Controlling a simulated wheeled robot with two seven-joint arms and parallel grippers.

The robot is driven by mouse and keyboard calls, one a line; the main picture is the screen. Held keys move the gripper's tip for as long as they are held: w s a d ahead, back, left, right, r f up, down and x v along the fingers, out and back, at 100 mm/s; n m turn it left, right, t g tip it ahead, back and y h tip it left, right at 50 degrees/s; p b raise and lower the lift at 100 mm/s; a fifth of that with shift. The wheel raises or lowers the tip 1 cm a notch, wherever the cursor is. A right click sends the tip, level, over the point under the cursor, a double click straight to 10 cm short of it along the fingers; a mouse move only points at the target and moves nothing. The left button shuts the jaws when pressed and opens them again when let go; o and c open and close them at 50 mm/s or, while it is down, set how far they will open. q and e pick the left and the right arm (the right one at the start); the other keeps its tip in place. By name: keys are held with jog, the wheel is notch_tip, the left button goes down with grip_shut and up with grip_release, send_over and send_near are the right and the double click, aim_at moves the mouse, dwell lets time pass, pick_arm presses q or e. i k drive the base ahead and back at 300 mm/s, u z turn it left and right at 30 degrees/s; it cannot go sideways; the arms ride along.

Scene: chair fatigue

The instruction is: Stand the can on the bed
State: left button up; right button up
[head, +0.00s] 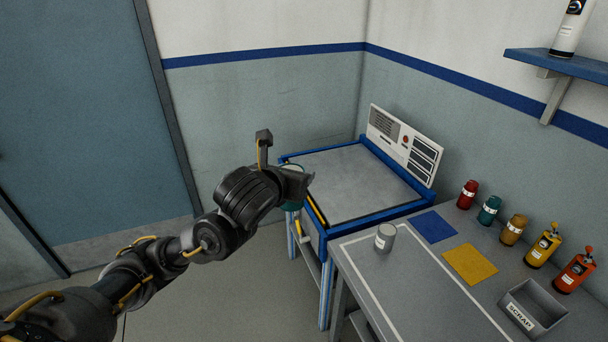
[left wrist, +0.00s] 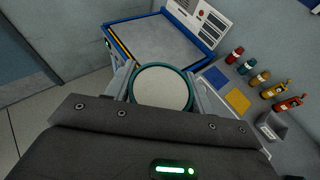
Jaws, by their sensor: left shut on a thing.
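My left gripper (head: 298,184) is shut on a round teal can (left wrist: 161,88). The left wrist view shows its pale round top with a teal rim between the two fingers. In the head view the gripper hides most of the can. The bed is a flat grey plate (head: 350,180) in a blue frame, and its top is bare; it also shows in the left wrist view (left wrist: 165,45). The gripper and can are at the bed's left side in the head view; their height above it is hard to tell. My right gripper is not in view.
A grey can (head: 385,238) stands on the grey table (head: 425,290) beside the bed. Blue (head: 433,227) and yellow (head: 469,264) squares, several coloured bottles (head: 514,229) and a scrap bin (head: 533,307) are to the right. A control panel (head: 403,143) rises behind the bed.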

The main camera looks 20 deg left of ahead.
aim_at(329, 180)
jog(key=u, duration=1.55)
jog(key=i, duration=1.95)
jog(key=z, duration=3.1)
